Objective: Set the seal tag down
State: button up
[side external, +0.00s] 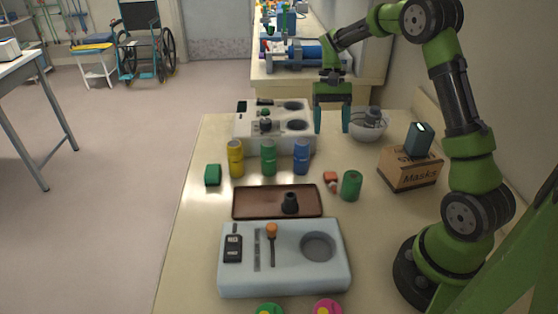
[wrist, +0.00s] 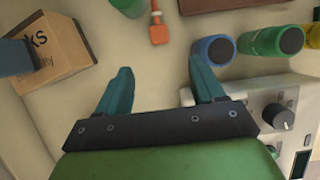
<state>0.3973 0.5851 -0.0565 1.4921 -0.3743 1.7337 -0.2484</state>
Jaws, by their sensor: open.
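A small orange-red piece, which looks like the seal tag (side external: 331,182), lies on the table beside a green cylinder (side external: 351,185). In the wrist view the tag (wrist: 158,30) shows a square end and a thin stem, beyond my fingertips and apart from them. My gripper (side external: 332,122) points down above the table, behind the tag, between the white device and the bowl. In the wrist view my gripper (wrist: 160,72) has its two teal fingers spread with nothing between them.
Yellow, green and blue canisters (side external: 301,157) stand left of the tag. A brown tray (side external: 240,203) is in front of them. A Masks box (side external: 408,171) stands at right, a bowl (side external: 370,126) behind. A white device (side external: 250,133) is left of my gripper.

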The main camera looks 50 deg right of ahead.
aim_at(330, 173)
jog(key=x, duration=1.2)
jog(key=shift+s+f, duration=0.1)
jog(key=shift+f, duration=0.1)
jog(key=shift+c, duration=0.5)
jog(key=shift+r, duration=0.1)
jog(key=c, duration=1.1)
